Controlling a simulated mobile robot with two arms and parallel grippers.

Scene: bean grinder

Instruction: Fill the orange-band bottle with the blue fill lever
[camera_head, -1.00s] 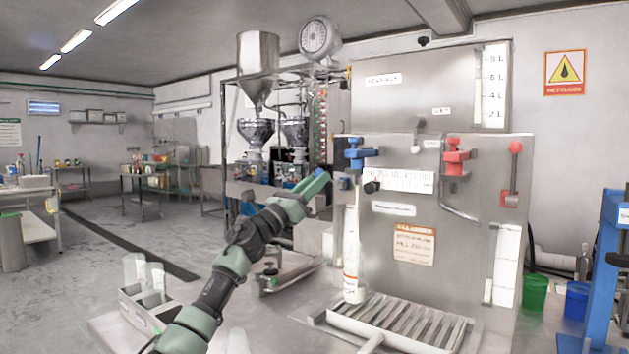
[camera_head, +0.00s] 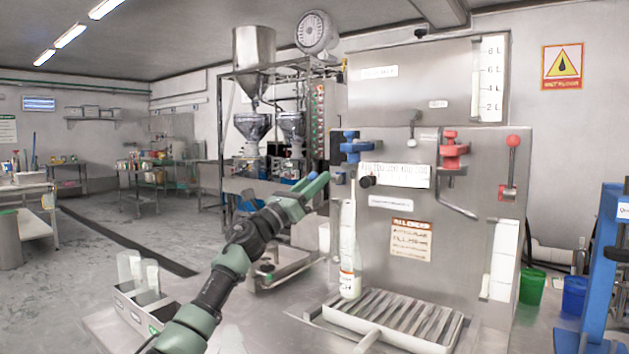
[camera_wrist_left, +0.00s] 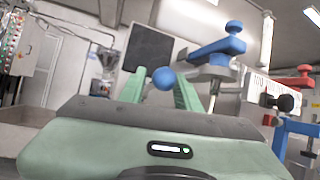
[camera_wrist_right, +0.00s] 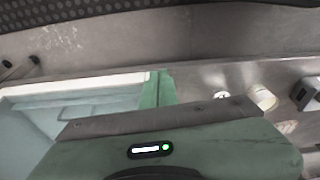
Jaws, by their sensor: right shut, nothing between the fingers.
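A tall, narrow white bottle (camera_head: 349,283) with a printed label low down stands upright at the left end of the slatted tray (camera_head: 395,340). My left gripper (camera_head: 323,184) is left of the lever and bottle. In the left wrist view its open fingers (camera_wrist_left: 158,92) stand apart, with a blue ball (camera_wrist_left: 164,78) in the gap; contact cannot be told. My right gripper (camera_wrist_right: 158,88) is shut and empty.
A red lever (camera_head: 453,150) and a red-knobbed handle (camera_head: 511,165) are on the filler to the right. A box of clear bottles (camera_head: 145,280) stands at front left. Green (camera_head: 531,286) and blue (camera_head: 574,296) buckets and a blue stand (camera_head: 605,260) are at right.

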